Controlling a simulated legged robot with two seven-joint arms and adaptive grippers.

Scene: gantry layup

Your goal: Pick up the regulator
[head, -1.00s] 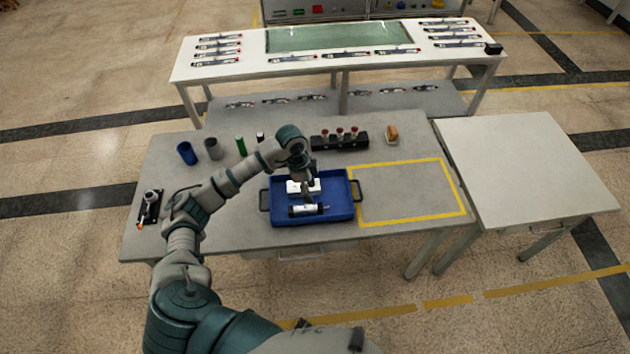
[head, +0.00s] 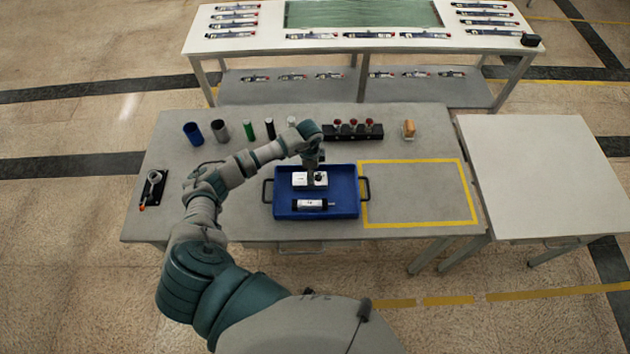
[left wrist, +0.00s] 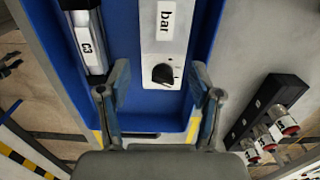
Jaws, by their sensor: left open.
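The regulator appears to be the white box with a black knob and a "bar" label (left wrist: 165,38). It lies in the blue tray, towards its far side, and also shows in the head view (head: 301,179). My left gripper (left wrist: 160,85) is open and empty, at the knob end of the box. In the wrist view one fingertip appears between the box and a cylinder, the other near the box's opposite edge; their height above it is unclear. In the head view my left gripper (head: 316,181) partly covers the box's right part. My right gripper is not in view.
The blue tray (head: 285,212) has black side handles. A white-labelled cylinder (head: 311,205) lies in its near part. Behind the tray stand a black rack (head: 352,138) with red-topped parts and several upright cylinders. The yellow-outlined area (head: 415,193) to the right is empty.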

